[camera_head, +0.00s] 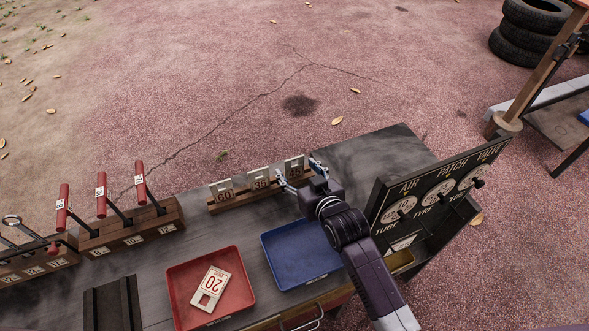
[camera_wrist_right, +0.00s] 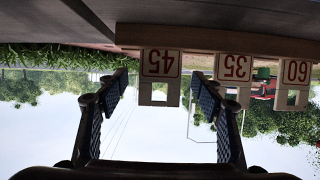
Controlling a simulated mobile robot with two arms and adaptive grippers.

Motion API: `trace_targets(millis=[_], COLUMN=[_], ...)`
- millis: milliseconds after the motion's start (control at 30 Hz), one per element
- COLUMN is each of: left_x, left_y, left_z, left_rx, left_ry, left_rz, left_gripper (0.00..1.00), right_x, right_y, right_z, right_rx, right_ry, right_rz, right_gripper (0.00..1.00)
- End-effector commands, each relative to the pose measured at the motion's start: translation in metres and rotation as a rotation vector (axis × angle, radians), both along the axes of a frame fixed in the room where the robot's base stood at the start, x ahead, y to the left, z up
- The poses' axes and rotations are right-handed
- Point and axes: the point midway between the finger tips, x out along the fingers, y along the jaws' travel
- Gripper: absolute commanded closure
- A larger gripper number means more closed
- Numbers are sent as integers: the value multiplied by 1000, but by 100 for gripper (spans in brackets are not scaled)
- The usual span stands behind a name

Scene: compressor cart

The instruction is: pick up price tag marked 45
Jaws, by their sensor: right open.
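The price tag marked 45 (camera_head: 294,167) stands in a wooden rack (camera_head: 235,203) on the cart's dark top, at the right end of the row. It also shows upside down in the right wrist view (camera_wrist_right: 160,65), between my open fingers. Tags marked 35 (camera_head: 260,180) and 60 (camera_head: 222,191) stand in the same rack. My right gripper (camera_head: 301,175) is open and empty, right at the 45 tag, with a finger on either side of it. In the right wrist view the fingers (camera_wrist_right: 162,95) are apart from the tag. My left gripper is not in view.
A blue tray (camera_head: 268,251) and a red tray (camera_head: 178,287) holding a tag marked 20 (camera_head: 212,285) lie in front of the rack. Red-handled tools stand in wooden blocks (camera_head: 130,235) at left. A dark AIR, PATCH, VALVE board (camera_head: 425,190) rises at right.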

Motion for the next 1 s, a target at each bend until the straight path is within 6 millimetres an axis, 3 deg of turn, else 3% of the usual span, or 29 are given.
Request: trace_targets(millis=[200, 467, 800, 1000], left_x=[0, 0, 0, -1], left_y=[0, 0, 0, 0], left_z=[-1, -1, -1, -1], left_rx=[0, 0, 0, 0], left_ry=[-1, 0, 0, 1], left_rz=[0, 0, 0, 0], left_gripper=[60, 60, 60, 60], right_x=[19, 20, 20, 20], right_y=[8, 9, 8, 8], right_z=[-8, -9, -9, -9], right_rx=[0, 0, 0, 0], right_ry=[-1, -1, -1, -1], right_rz=[0, 0, 0, 0], right_gripper=[39, 39, 73, 74])
